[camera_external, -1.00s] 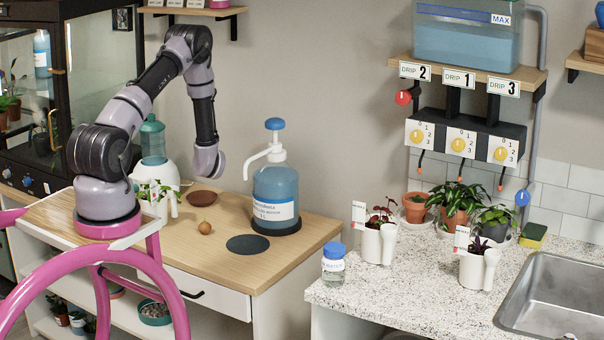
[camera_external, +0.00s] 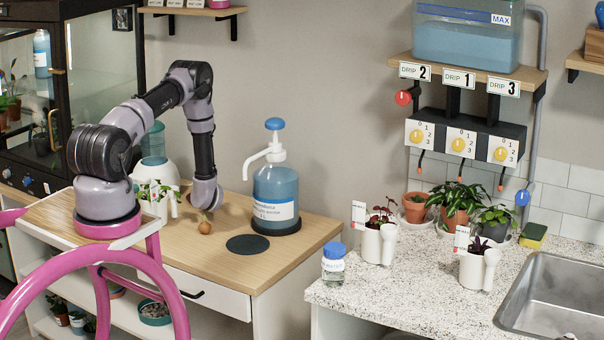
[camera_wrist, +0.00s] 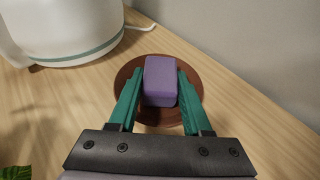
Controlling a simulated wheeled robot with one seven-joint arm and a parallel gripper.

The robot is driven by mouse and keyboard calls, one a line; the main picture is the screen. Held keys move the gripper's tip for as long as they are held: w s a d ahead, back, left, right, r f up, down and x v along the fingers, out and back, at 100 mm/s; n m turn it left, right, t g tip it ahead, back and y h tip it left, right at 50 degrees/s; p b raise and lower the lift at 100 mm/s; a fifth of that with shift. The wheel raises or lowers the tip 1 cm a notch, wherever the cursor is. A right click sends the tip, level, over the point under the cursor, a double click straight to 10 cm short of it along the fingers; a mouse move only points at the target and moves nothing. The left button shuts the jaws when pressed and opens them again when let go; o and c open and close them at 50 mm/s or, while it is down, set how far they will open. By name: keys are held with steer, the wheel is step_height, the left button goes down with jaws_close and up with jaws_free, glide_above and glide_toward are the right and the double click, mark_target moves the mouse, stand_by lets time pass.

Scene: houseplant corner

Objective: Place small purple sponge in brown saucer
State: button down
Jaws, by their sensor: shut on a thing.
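The small purple sponge (camera_wrist: 160,80) is between the teal fingers of my gripper (camera_wrist: 160,74) in the wrist view. My gripper is shut on it. The brown saucer (camera_wrist: 124,75) lies on the wooden top under the sponge, and its rim shows around it on several sides. I cannot tell whether the sponge touches the saucer. In the external view my gripper end (camera_external: 207,196) points down over the wooden top and hides most of the saucer; the sponge cannot be made out there.
A white rounded container with a teal band (camera_wrist: 75,40) stands left of the saucer. A small round brown object (camera_external: 205,227) sits in front of my gripper. A blue pump bottle (camera_external: 275,195) stands to the right, near a dark round mat (camera_external: 248,244). A wall is close behind.

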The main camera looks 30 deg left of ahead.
steer(key=shift+f, duration=0.1)
steer(key=shift+c, duration=1.7)
jaws_free()
steer(key=v, duration=1.2)
steer(key=a+r+n+g+y, duration=0.1)
steer(key=a+r+n, duration=0.1)
steer(key=r, duration=0.6)
steer(key=a+r+n+g+y, duration=0.1)
steer(key=a+r+n+y, duration=0.15)
steer(key=r, duration=0.45)
steer(key=s+r+n+g, duration=0.2)
steer(key=s+r+n, duration=0.2)
steer(key=r, duration=0.5)
steer(key=s+r+n+g, duration=0.3)
steer(key=s+r+n, duration=0.15)
steer(key=r, duration=0.35)
steer(key=s+d+r+n+t+h, duration=0.2)
steer(key=s+d+r+n+h, duration=0.3)
steer(key=s, duration=0.6)
steer(key=s+d+r+n+t+h, duration=0.2)
steer(key=s+d+r+n+h, duration=0.2)
steer(key=s+d+r, duration=0.6)
step_height(320, 180, up, 2)
steer(key=shift+s+d+r+n+t+h, duration=0.2)
steer(key=shift+s+d+n+t+h, duration=0.3)
steer(key=shift+h, duration=0.55)
steer(key=shift+s+a, duration=0.1)
steer(key=shift+a, duration=0.1)
